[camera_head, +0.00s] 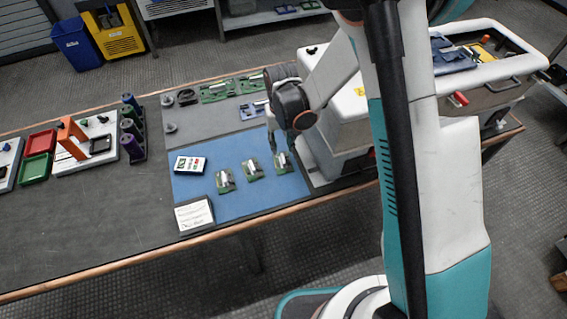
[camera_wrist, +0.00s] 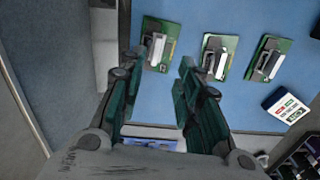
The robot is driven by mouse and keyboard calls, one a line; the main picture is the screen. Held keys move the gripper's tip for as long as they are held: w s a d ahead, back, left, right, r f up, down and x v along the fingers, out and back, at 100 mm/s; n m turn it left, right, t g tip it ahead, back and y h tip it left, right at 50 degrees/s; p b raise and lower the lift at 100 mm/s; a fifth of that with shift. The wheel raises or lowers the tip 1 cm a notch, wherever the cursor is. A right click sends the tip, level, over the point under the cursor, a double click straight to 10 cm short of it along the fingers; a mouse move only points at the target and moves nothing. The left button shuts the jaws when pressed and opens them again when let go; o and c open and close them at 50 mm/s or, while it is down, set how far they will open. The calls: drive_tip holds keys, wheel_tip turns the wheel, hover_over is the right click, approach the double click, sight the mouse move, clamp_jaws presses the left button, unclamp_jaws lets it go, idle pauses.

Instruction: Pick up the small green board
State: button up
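Three small green boards, each with a silver part on top, lie in a row on the blue mat (camera_head: 236,199). In the head view they are the right board (camera_head: 283,163), the middle board (camera_head: 252,169) and the left board (camera_head: 225,181). My gripper (camera_head: 277,142) is open and empty, pointing down near the right board. In the wrist view my gripper (camera_wrist: 160,68) has its two green fingers apart. One small green board (camera_wrist: 157,45) shows just beyond and between the fingertips. Two other small green boards (camera_wrist: 214,56) (camera_wrist: 269,58) lie to the right of the fingers.
A black-and-white labelled box (camera_head: 190,164) and a white card (camera_head: 194,215) lie on the mat. Larger green boards (camera_head: 216,92) lie at the back. A white machine (camera_head: 340,105) stands close right of the boards. Purple and green cylinders (camera_head: 131,125) stand left. The dark front-left tabletop is clear.

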sight(283, 158)
drive_tip(key=f+b, duration=0.1)
drive_tip(key=f, duration=0.1)
drive_tip(key=f+b, duration=0.1)
drive_tip(key=f, duration=0.5)
drive_tip(key=shift+w+d+f+b, duration=0.15)
drive_tip(key=shift+w+b, duration=0.1)
drive_tip(key=shift+b, duration=0.15)
drive_tip(key=shift+c, duration=0.3)
clamp_jaws()
